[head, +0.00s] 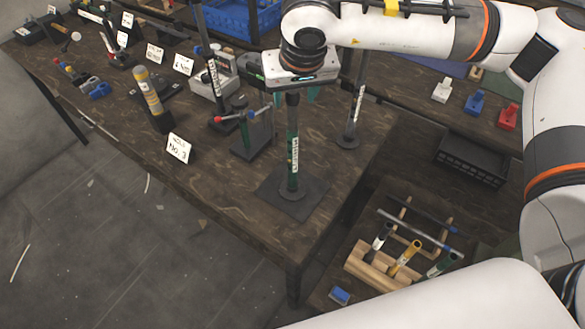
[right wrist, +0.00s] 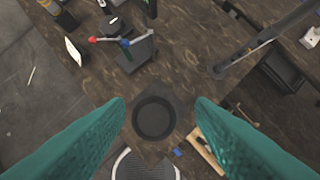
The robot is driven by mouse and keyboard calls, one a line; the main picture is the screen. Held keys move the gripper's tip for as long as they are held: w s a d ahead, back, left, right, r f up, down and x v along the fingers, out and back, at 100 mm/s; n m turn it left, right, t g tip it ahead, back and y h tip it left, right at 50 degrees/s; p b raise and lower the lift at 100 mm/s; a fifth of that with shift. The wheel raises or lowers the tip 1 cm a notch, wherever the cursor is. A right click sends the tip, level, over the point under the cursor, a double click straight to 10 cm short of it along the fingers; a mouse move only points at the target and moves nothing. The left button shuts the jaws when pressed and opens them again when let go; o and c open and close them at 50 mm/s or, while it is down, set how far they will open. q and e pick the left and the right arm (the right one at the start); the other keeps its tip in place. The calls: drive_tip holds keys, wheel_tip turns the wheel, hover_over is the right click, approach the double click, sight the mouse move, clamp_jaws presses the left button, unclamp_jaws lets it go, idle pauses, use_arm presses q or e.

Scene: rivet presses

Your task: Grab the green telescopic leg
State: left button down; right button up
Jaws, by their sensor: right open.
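A green telescopic leg (head: 292,150) stands upright on a dark square plate (head: 313,198) near the table's front corner, with a round foot, a pale label and a dark upper end. My right gripper (head: 293,92) is open at the top of this leg, pointing down. In the right wrist view, the leg's dark round top (right wrist: 155,118) shows between the two teal fingers (right wrist: 160,102), with a visible gap on each side. Another green-marked tube (head: 440,266) lies in a wooden rack at the lower right. My left gripper is not in view.
A second upright pole (head: 355,108) stands to the right of the leg. A small press (head: 250,132) with a red-tipped lever is just to its left. A sign (head: 178,147) stands farther left. A black tray (head: 472,158) and the wooden rack (head: 372,268) are to the right.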

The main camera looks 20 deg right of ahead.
drive_tip(key=shift+p+x, duration=0.45)
drive_tip(key=shift+x, duration=1.4)
drive_tip(key=shift+s+a, duration=0.1)
drive_tip(key=shift+a, duration=0.1)
clamp_jaws()
